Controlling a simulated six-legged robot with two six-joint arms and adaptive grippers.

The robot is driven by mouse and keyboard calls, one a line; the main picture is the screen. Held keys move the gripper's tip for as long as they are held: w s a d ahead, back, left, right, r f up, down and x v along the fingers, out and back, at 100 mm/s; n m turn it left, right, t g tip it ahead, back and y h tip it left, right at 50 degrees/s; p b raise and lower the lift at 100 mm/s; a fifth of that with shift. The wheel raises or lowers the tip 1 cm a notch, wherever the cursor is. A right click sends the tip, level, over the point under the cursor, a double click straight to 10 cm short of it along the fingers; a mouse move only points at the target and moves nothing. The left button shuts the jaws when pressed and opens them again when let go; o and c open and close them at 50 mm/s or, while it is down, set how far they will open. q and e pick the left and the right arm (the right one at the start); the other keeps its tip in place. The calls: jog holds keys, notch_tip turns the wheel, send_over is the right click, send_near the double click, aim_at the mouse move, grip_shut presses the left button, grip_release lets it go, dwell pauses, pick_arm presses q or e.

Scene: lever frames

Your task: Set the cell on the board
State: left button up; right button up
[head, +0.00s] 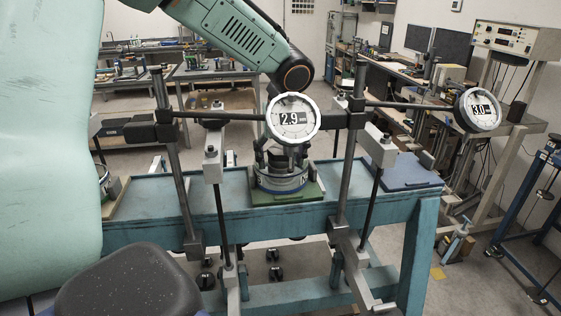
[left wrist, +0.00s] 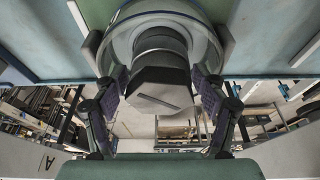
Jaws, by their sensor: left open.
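A round metal cell (head: 281,184) with a dark base band sits on a green board (head: 310,192) on the teal bench, behind the front lever frame. In the left wrist view the cell (left wrist: 205,27) shows as a round rim with a dark stepped stem and a faceted top. My left gripper (head: 282,158) is above the cell, partly hidden by a dial. In the left wrist view its open fingers (left wrist: 160,98) stand on either side of the stem; I cannot tell whether they touch it. My right gripper is not in view.
A dial reading 2.9 (head: 293,119) and one reading 3.0 (head: 478,110) hang on dark rods. Upright posts (head: 349,150) and levers stand close in front of the cell. A blue board (head: 408,174) lies to the right; another round piece (head: 108,181) sits on a tan board at left.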

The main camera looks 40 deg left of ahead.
pick_arm(q)
jog(key=v, duration=0.5)
jog(key=shift+d+r+b, duration=0.15)
jog(key=shift+d+b, duration=0.1)
jog(key=shift+b, duration=0.05)
jog(key=shift+s+r, duration=0.2)
jog(key=shift+r, duration=0.25)
jog(key=shift+w, duration=0.15)
dwell(0.5)
